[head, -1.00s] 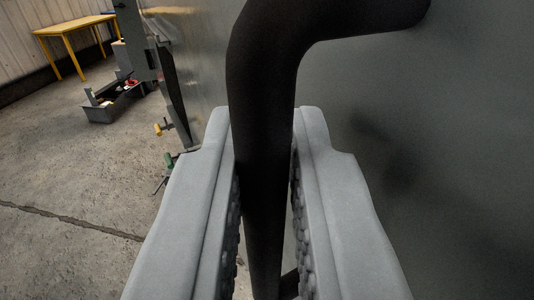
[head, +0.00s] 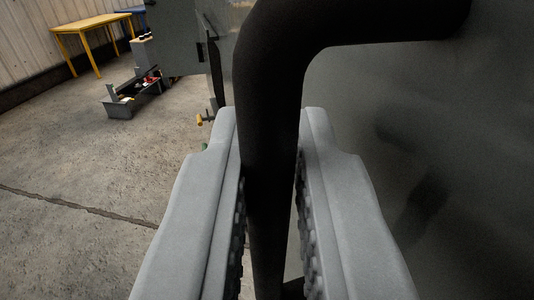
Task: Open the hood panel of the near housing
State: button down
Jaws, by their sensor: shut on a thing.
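In the head view my gripper (head: 270,165) is shut on a thick black bar handle (head: 268,85), one finger on each side of it. The handle bends at the top and runs right to a grey-green panel (head: 390,130), which fills the right side of the view and carries a dark shadow. I take this to be the hood panel. Part of a grey housing (head: 175,38) shows behind, left of the handle. The fingers and handle hide the panel's lower left edge, and how far it stands open cannot be told.
A yellow table (head: 90,27) stands at the far left by the corrugated wall (head: 25,45). A grey open bin (head: 130,101) with small items sits on the floor. A yellow-tipped lever (head: 204,119) shows near the left finger. The concrete floor (head: 90,165) at left is largely clear.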

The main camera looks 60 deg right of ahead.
jog(key=c, duration=1.8)
grip_release()
jog(key=v, duration=1.7)
jog(key=shift+s+a, duration=0.1)
jog(key=shift+a, duration=0.1)
jog(key=shift+a, duration=0.1)
